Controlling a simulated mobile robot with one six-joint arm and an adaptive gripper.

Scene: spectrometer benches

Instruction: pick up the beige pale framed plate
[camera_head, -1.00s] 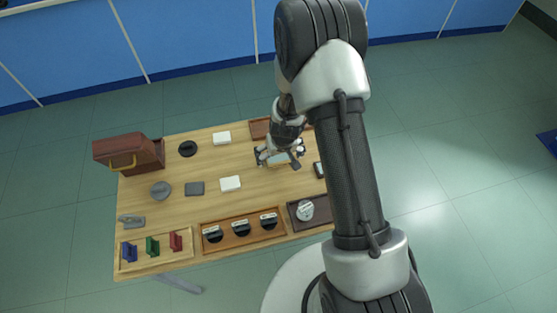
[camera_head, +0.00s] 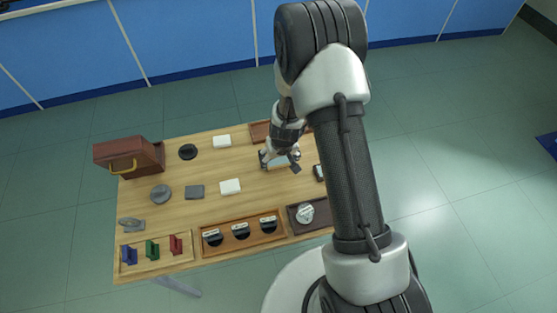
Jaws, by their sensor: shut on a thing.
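The pale framed plate (camera_head: 278,163) is at the right part of the wooden table, small and partly covered by my gripper. My gripper (camera_head: 280,165) is over it, with dark fingers on its left and right sides, shut on the plate. The plate is at or very near the tabletop; I cannot tell whether it touches the wood.
White blocks (camera_head: 230,186), a dark grey block (camera_head: 194,192) and round discs (camera_head: 161,194) lie left of my gripper. A brown box (camera_head: 128,154) stands at the far left. Trays (camera_head: 245,242) line the front edge. My arm hides the table's right side.

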